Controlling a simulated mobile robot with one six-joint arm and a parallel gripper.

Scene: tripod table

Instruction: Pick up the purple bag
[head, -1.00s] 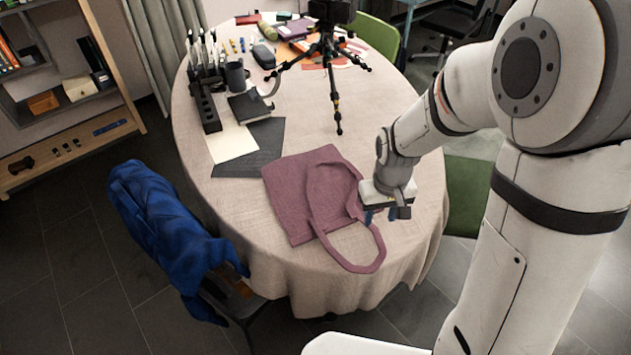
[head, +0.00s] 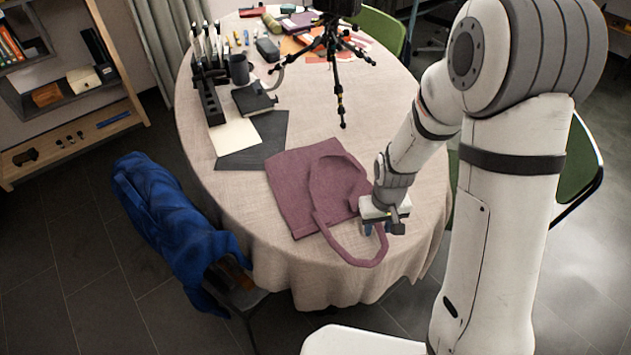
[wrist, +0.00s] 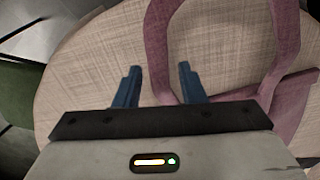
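The purple bag (head: 296,182) lies flat on the round cloth-covered table (head: 222,192), near its front edge. Its strap loop (head: 340,247) reaches toward the table's front. In the head view my gripper (head: 376,230) is at the bag's right side, over the strap. I cannot tell how high the fingers are above the cloth.
A black tripod (head: 340,95) stands on the table behind the bag. A dark mug (head: 239,69), a pen rack (head: 208,95) and flat sheets (head: 262,140) are at the back left. A chair with a blue jacket (head: 170,215) stands at the left. A green chair (head: 578,165) stands at the right.

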